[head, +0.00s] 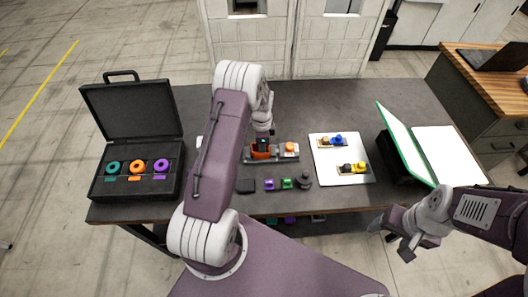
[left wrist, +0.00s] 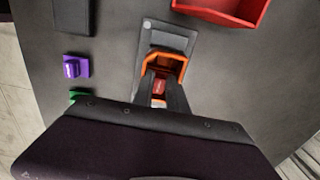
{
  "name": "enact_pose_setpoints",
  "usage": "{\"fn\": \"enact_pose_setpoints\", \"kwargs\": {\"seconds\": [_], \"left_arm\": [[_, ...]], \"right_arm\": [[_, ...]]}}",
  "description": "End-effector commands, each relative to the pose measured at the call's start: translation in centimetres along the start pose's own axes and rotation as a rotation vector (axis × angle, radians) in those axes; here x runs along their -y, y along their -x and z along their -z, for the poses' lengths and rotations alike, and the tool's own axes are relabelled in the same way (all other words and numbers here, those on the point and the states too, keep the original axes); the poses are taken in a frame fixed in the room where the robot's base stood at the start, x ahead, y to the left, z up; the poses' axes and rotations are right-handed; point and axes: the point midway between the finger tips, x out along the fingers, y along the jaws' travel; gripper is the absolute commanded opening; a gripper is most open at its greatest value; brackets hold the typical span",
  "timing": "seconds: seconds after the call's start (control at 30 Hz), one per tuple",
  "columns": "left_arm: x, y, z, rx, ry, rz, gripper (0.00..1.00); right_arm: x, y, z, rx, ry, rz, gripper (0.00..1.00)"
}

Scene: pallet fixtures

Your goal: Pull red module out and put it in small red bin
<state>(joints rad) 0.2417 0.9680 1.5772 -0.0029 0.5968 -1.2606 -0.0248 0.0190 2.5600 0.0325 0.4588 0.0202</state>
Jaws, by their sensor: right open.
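The red module (left wrist: 160,86) sits in an orange holder (left wrist: 181,62) on a grey fixture plate (left wrist: 156,34) in the left wrist view. My left gripper (left wrist: 162,80) points down, its dark fingers on either side of the red module. I cannot tell whether they press on it. In the head view this gripper (head: 262,138) is over the orange holder (head: 261,153). A small red bin (left wrist: 225,8) is partly in view at the top of the left wrist view; I cannot make it out in the head view. My right gripper (head: 400,245) is open and empty near the table's front right.
Purple (head: 269,184) and green (head: 287,183) blocks stand along the table's front. A black case (head: 131,185) with coloured rings is at left. A white board (head: 341,172) with yellow and blue parts and a green-edged folder (head: 395,135) are at right. The table's back is clear.

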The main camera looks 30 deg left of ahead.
Motion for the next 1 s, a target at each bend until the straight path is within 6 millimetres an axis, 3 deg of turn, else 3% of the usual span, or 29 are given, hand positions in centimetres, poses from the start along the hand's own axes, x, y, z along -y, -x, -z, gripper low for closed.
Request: {"fn": "enact_pose_setpoints", "kwargs": {"seconds": [0.67,0.7,0.77,1.0], "left_arm": [[0.00,0.15,0.00,0.000,0.000,0.000,0.18],[0.00,0.15,0.00,0.000,0.000,0.000,0.15],[0.00,0.15,0.00,0.000,0.000,0.000,0.00],[0.01,0.15,0.00,0.000,0.000,0.000,0.00]], "right_arm": [[0.00,0.15,0.01,0.000,0.000,0.000,0.70],[0.00,0.15,0.02,0.000,0.000,0.000,0.70],[0.00,0.15,0.02,0.000,0.000,0.000,0.70],[0.00,0.15,0.02,0.000,0.000,0.000,0.70]]}}
